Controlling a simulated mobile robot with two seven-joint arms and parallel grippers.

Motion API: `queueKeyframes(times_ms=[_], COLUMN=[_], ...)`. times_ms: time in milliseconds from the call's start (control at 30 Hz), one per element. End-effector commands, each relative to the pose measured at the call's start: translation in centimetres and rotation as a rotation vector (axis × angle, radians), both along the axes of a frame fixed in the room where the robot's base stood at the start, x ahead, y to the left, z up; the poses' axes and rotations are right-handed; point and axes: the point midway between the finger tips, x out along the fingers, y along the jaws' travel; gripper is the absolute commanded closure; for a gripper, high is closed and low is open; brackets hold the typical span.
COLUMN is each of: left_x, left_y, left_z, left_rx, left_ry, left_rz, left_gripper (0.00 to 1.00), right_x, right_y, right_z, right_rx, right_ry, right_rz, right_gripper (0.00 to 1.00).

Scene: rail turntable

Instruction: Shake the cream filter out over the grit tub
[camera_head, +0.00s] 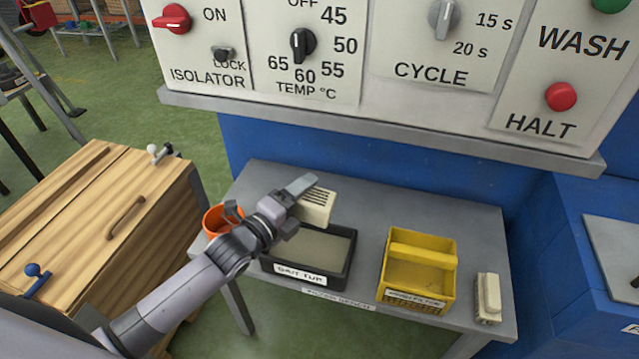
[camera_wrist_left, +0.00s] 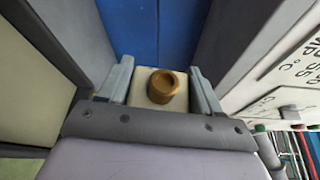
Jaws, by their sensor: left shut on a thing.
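The cream filter (camera_head: 316,208), a slotted block, is held by my left gripper (camera_head: 300,190) above the back part of the grit tub. The grit tub (camera_head: 300,273) is a black, labelled open box on the grey bench, with a greyish fill inside. In the left wrist view, a cream face with a round tan knob (camera_wrist_left: 162,86) sits between the two fingers of the gripper (camera_wrist_left: 160,90). The head view shows the filter tilted, and its underside is hidden. My right gripper is not in view.
An orange cup (camera_head: 211,222) stands left of the tub, partly behind my arm. A yellow handled carrier (camera_head: 417,296) and another cream block (camera_head: 488,296) stand to the right on the bench (camera_head: 472,225). A control panel (camera_head: 380,95) overhangs behind. A wooden cabinet (camera_head: 70,215) is at left.

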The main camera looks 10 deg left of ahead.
Motion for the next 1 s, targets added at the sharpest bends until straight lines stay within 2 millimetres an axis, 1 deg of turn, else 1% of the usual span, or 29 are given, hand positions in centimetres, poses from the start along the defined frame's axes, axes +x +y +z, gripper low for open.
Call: queueKeyframes(times_ms=[167, 267, 500, 667, 700, 1000], left_x=[-0.1, -0.1, -0.1, -0.1, -0.1, -0.1], left_y=[0.4, 0.3, 0.0, -0.3, -0.3, -0.8], left_z=[0.4, 0.8, 1.3, 1.5, 1.6, 1.7], left_rx=[0.057, 0.147, 0.491, 0.732, 0.776, 1.117], left_ry=[-0.004, -0.009, -0.020, -0.028, -0.028, -0.041], left_rz=[0.000, -0.001, 0.000, 0.000, -0.002, -0.002], left_gripper=[0.72, 0.72, 0.72, 0.72, 0.72, 0.72], right_x=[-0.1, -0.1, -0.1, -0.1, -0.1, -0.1], right_y=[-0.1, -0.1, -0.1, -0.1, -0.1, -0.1], right_z=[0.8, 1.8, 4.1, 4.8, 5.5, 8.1], right_rx=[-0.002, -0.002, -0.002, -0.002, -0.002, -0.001], right_ry=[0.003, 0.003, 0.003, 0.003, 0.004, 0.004], right_rz=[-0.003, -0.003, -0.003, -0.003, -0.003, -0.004], right_gripper=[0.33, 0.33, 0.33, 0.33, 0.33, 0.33])
